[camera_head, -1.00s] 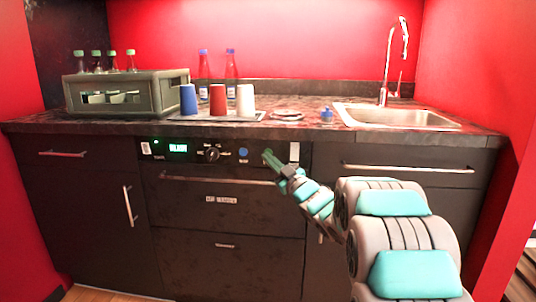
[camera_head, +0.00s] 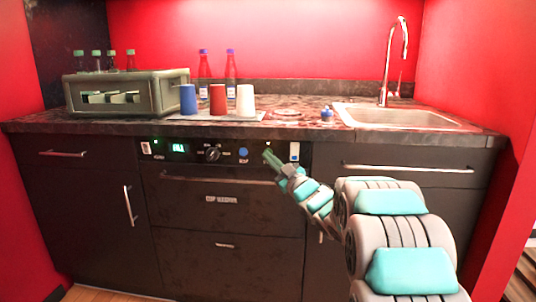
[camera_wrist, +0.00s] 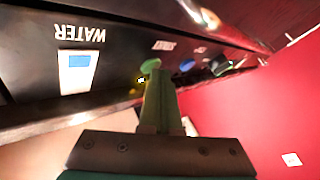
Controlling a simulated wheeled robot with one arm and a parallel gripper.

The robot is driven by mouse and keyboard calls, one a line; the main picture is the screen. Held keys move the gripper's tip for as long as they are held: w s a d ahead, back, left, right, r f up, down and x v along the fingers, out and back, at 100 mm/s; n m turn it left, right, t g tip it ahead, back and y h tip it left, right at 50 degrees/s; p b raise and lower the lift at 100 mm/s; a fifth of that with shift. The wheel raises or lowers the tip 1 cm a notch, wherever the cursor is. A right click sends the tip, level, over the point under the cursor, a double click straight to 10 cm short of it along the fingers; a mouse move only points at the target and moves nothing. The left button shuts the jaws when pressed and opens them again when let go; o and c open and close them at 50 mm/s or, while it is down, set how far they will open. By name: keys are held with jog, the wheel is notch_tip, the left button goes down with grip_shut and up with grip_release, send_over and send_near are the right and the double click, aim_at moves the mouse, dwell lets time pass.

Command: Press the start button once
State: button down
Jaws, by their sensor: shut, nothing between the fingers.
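My gripper (camera_head: 267,153) is shut and empty, its green fingers pointing at the right part of the cup washer's control panel (camera_head: 228,161). In the wrist view, the fingertips (camera_wrist: 154,74) are at a round green button (camera_wrist: 150,65), the likely start button, and partly cover it. I cannot tell whether they touch it. In the head view my gripper hides this button. A blue button (camera_head: 243,152) is just left of my gripper; it also shows in the wrist view (camera_wrist: 187,64).
A white water gauge (camera_head: 294,151) with blue in it is right of my fingertips. A black knob (camera_head: 212,154) is further left. The drawer handle (camera_head: 217,181) juts out below the panel. Cups, a crate (camera_head: 160,92) and a sink (camera_head: 400,116) are on the counter above.

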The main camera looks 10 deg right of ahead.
dwell(0.4)
jog(key=shift+s+a+b, duration=0.2)
jog(key=shift+s+b, duration=0.15)
jog(key=shift+s, duration=0.35)
jog(key=s, duration=0.1)
jog(key=s+a+b, duration=0.1)
jog(key=s, duration=0.2)
jog(key=shift+s+a+b, duration=0.3)
jog(key=shift+s+b, duration=0.05)
jog(key=shift+s, duration=0.05)
jog(key=shift+f, duration=0.1)
dwell(0.4)
